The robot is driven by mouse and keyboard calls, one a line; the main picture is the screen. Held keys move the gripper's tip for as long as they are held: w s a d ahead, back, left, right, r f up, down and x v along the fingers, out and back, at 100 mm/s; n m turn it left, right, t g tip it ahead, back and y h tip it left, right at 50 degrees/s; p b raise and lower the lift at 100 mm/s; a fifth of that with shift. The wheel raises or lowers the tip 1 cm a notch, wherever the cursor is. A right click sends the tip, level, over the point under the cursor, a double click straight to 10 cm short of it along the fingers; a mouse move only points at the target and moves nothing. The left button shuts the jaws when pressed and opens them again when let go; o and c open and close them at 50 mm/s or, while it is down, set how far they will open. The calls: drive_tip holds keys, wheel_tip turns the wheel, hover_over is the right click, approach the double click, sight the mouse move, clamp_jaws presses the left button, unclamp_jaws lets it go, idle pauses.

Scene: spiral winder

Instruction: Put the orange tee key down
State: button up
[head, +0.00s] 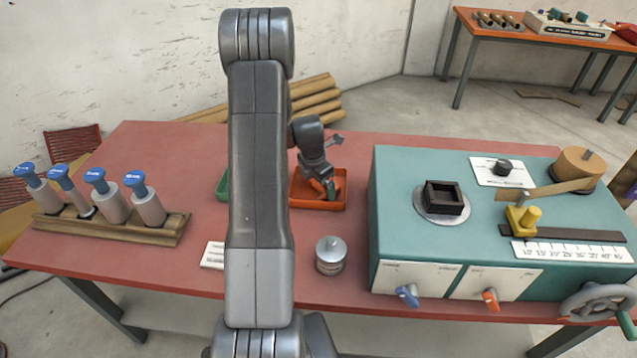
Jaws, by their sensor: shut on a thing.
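My gripper (328,183) points down into a small orange-red tray (318,205) on the red table, just right of my own arm. It is shut on the orange tee key (309,187), which shows only as small orange parts beside the fingers, low in the tray. The key's colour blends with the tray, so its tilt and whether it touches the tray floor cannot be told. A small green patch shows at the fingertips.
A green tray (222,186) is partly hidden behind my arm. A grey metal weight (331,255) stands nearer. The teal winder (400,225) fills the right, with blue (407,294) and orange (490,299) handles on its front. A bottle rack (150,231) stands left.

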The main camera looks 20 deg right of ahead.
drive_tip(key=shift+f, duration=0.2)
drive_tip(key=o, duration=0.7)
drive_tip(key=shift+r, duration=0.1)
drive_tip(key=shift+r, duration=0.1)
drive_tip(key=r, duration=0.4)
drive_tip(key=a+r, duration=0.1)
drive_tip(key=r, duration=0.3)
drive_tip(key=r+b, duration=0.1)
drive_tip(key=r, duration=0.3)
drive_tip(key=shift+s+a, duration=0.3)
drive_tip(key=shift+a, duration=0.05)
